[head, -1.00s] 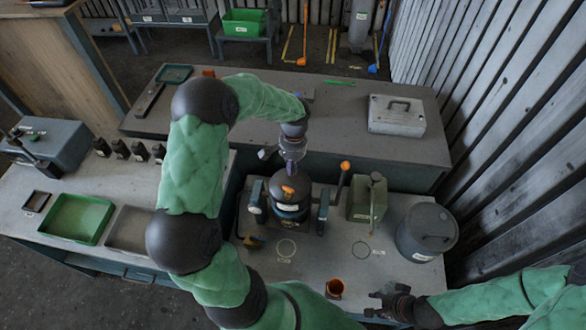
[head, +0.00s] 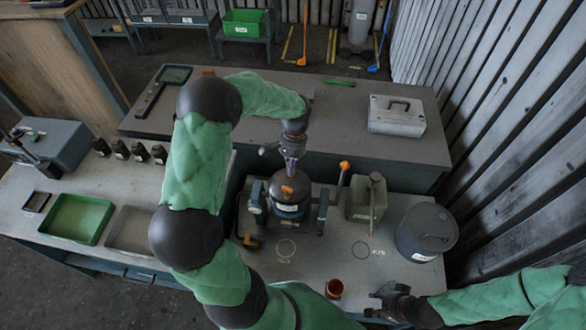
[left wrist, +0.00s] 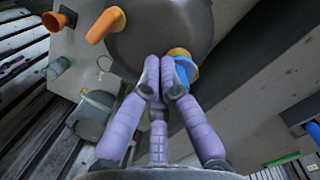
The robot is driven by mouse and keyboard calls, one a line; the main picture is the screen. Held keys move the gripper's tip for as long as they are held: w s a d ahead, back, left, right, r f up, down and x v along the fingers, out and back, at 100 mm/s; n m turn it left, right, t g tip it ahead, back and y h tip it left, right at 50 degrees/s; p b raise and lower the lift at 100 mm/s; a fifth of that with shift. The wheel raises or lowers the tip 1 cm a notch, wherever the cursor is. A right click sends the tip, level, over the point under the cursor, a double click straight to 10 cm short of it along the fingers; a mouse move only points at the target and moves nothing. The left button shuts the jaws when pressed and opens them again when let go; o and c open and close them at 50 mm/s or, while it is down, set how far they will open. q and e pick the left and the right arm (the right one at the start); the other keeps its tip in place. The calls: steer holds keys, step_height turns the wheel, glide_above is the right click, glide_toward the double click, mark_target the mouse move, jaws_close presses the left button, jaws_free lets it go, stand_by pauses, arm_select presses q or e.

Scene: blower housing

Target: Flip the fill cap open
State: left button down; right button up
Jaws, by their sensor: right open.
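The blower housing (head: 288,182) is a dark dome on the bench, with an orange part on its top. It fills the upper middle of the left wrist view (left wrist: 150,35), where a curved orange piece (left wrist: 105,25) and a yellow-and-blue cap-like part (left wrist: 184,65) show on it. Which one is the fill cap I cannot tell for sure. My left gripper (head: 289,165) points down at the dome's back; in the left wrist view its lavender fingertips (left wrist: 160,80) are together, beside the yellow-and-blue part and partly covering it. My right gripper (head: 385,297) is open and empty at the bench's front right.
An orange-tipped lever (head: 344,166) stands right of the housing, by an olive canister (head: 369,200) and a grey drum (head: 426,230). Trays (head: 75,218) lie left. The bench between housing and cup is mostly clear.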

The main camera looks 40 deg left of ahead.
arm_select(q)
steer(key=w+a+r+t+p, duration=0.2)
steer(key=w+a+r+p, duration=0.15)
steer(key=w, duration=0.25)
steer(key=r, duration=0.1)
steer(key=s+d+r+p, duration=0.1)
steer(key=s+r, duration=0.1)
steer(key=r, duration=0.1)
steer(key=shift+d, duration=0.15)
arm_select(e)
steer(key=r, duration=0.3)
steer(key=w+a+r, duration=0.1)
steer(key=shift+r, duration=0.3)
arm_select(q)
steer(key=shift+f, duration=0.1)
arm_select(e)
steer(key=shift+a, duration=0.1)
